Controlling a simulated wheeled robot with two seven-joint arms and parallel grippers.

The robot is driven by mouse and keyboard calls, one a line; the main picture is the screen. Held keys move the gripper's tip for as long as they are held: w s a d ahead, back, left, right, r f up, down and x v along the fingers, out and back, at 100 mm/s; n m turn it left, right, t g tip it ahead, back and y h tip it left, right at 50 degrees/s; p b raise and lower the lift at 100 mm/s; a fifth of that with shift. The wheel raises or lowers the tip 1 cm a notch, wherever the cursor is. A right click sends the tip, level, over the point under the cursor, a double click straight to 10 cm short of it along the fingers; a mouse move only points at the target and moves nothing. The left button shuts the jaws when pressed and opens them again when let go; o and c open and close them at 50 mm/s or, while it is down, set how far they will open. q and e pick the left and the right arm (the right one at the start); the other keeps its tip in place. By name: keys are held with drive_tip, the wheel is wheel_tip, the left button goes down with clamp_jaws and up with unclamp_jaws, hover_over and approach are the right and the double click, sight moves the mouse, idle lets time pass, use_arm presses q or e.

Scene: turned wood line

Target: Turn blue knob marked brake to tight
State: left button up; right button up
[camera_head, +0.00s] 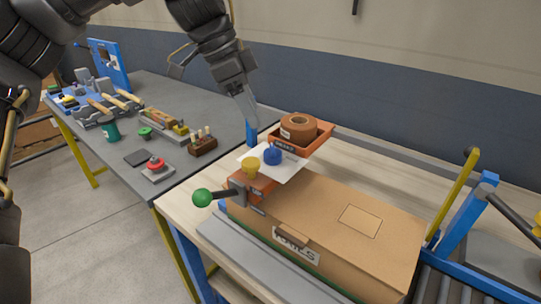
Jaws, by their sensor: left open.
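The blue knob (272,156) sits on a white plate near the middle of the view, with a small dark label behind it whose word is too small to read surely. Its pointer setting cannot be made out. A yellow knob (250,168) stands in front of it to the left. My left gripper (250,117) hangs above and behind the blue knob, slightly left of it, fingers pointing down. It is open, appears empty and is apart from the knob. My right gripper is not in view.
A blue upright piece (251,134) stands just below my left fingertips. An orange tray (326,136) with a brown roll (298,126) is behind the knob. A green-balled lever (203,197) juts left. A long brown box (325,220) lies in front. The grey bench (190,111) holds several tools.

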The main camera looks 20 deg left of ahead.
sight(270, 148)
use_arm(q)
drive_tip(key=x, duration=1)
drive_tip(key=shift+d+f, duration=0.1)
drive_tip(key=shift+f, duration=0.1)
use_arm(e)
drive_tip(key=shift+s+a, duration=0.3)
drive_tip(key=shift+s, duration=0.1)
